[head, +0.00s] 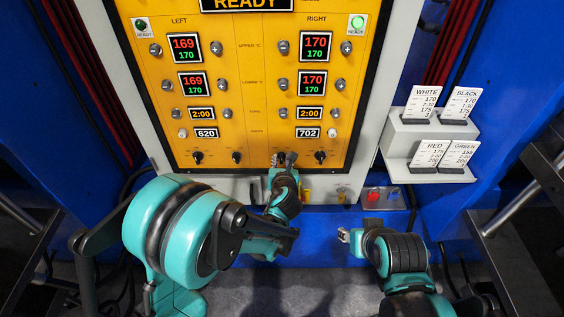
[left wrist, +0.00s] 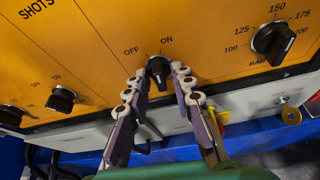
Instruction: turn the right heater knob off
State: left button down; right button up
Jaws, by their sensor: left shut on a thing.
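The right heater knob (left wrist: 158,70) is black and sits between OFF and ON labels on the orange panel in the left wrist view. In the head view it is mostly hidden behind my left gripper (head: 288,160). The left gripper's two fingers, with pale round pads, also show in the left wrist view (left wrist: 160,76), one on each side of the knob; they are shut on it. I cannot tell clearly where its pointer stands. My right gripper (head: 344,236) is below the panel at right, away from the knob; its opening is too small to judge.
A black pressure knob (head: 320,156) is just right of the gripped knob. Two more knobs (head: 237,157) (head: 197,157) are to its left. A grey rack with recipe cards (head: 432,136) stands at the right.

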pick_arm(q)
jog(key=n+h+b, duration=0.1)
jog(key=n, duration=0.1)
jog(key=n+h, duration=0.1)
jog(key=shift+a+n+h+b, duration=0.2)
jog(key=shift+n+h+b, duration=0.1)
jog(key=shift+n+b, duration=0.1)
dwell(0.4)
jog(key=c, duration=1.6)
grip_release()
jog(key=v, duration=1.2)
jog(key=shift+f, duration=0.1)
